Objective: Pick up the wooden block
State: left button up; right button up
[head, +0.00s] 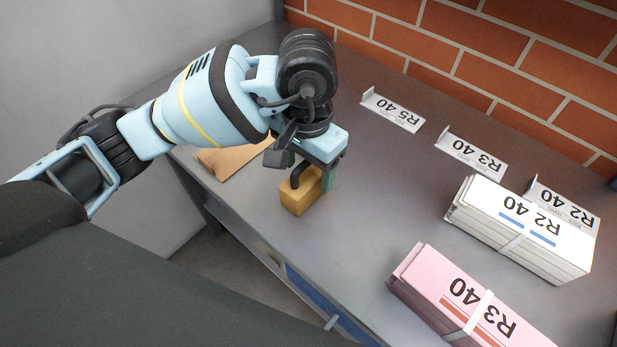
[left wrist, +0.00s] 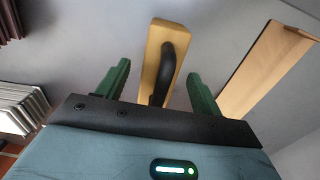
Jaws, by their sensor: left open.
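The wooden block (head: 300,193) is yellow-brown with a dark curved handle on top and sits on the grey table near its front edge. My left gripper (head: 310,176) is just above and around it, pointing down. In the left wrist view the block (left wrist: 151,60) with its black handle (left wrist: 167,75) lies between the two green fingers of my left gripper (left wrist: 158,82). The fingers are apart, with a gap to the block on both sides. My right gripper does not show in either view.
A wooden board (head: 232,160) lies left of the block, and also shows in the wrist view (left wrist: 270,65). A pink stack (head: 440,290) and a white stack (head: 510,225) stand to the right. Label cards (head: 393,110) line the brick wall. The table (head: 345,225) is clear between block and stacks.

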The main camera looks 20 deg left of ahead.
pick_arm(q)
jog(key=shift+f, duration=1.15)
jog(key=c, duration=1.2)
jog(key=shift+r, duration=0.1)
jog(key=shift+r, duration=0.5)
jog(key=shift+s+d+r, duration=0.2)
jog(key=shift+d+r, duration=0.05)
jog(key=shift+r, duration=0.4)
jog(key=shift+s+d+r, duration=0.2)
jog(key=shift+r, duration=0.4)
jog(key=s+d, duration=0.3)
jog(key=s+d+r+b, duration=0.1)
jog(key=s+d, duration=0.2)
jog(key=s, duration=0.1)
jog(key=s+d, duration=0.3)
jog(key=d, duration=0.1)
jog(key=shift+s+d+r, duration=0.1)
jog(key=shift+s+r, duration=0.1)
jog(key=shift+s, duration=0.2)
